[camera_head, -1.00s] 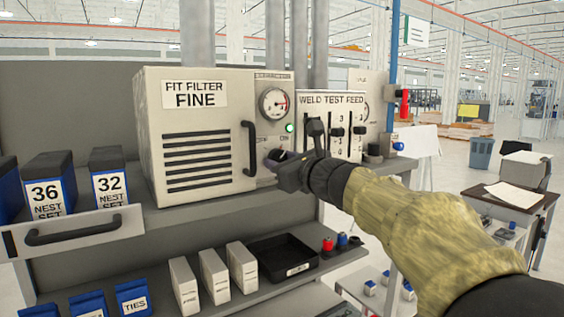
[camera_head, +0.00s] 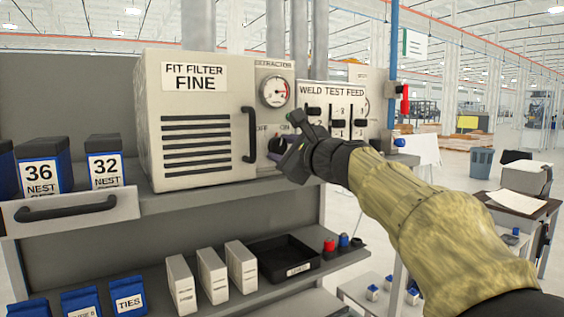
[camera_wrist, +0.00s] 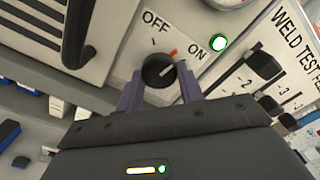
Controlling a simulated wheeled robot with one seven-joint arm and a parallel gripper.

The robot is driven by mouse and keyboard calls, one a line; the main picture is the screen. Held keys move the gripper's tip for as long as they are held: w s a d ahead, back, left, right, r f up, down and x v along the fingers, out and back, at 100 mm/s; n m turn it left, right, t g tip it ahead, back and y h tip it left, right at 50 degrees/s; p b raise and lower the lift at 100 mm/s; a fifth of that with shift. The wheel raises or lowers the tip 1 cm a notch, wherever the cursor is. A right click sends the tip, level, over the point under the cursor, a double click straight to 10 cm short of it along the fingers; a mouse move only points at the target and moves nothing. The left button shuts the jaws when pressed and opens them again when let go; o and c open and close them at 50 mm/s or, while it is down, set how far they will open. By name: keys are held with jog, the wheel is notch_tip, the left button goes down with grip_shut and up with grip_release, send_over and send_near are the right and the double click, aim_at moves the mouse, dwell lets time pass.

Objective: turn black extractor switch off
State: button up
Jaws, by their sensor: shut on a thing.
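The black extractor switch (camera_wrist: 157,71) is a round knob on the light panel between the OFF and ON labels.
A lit green lamp (camera_wrist: 218,43) is right of the switch. The black filter handle (camera_head: 249,135) stands out close on the left. The weld test feed panel (camera_head: 338,92), with black sliders, is close on the right. The shelf edge (camera_head: 230,191) runs below.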

jog(key=n+b, duration=0.4)
jog(key=n, duration=0.2)
jog(key=shift+d+f, duration=0.1)
jog(key=shift+f, duration=0.05)
jog(key=n+b, duration=0.1)
jog(key=n, duration=0.1)
jog(key=n+b, duration=0.1)
jog(key=n, duration=0.2)
jog(key=shift+r+n+b, duration=0.2)
jog(key=shift+n+b, duration=0.1)
jog(key=shift+b, duration=0.1)
jog(key=o, duration=1)
jog(key=shift+r, duration=0.1)
jog(key=shift+s+d+b, duration=0.25)
jog(key=shift+s+b, duration=0.1)
jog(key=shift+b, duration=0.05)
jog(key=b+v, duration=0.6)
jog(key=v, duration=1)
jog(key=shift+s, duration=0.2)
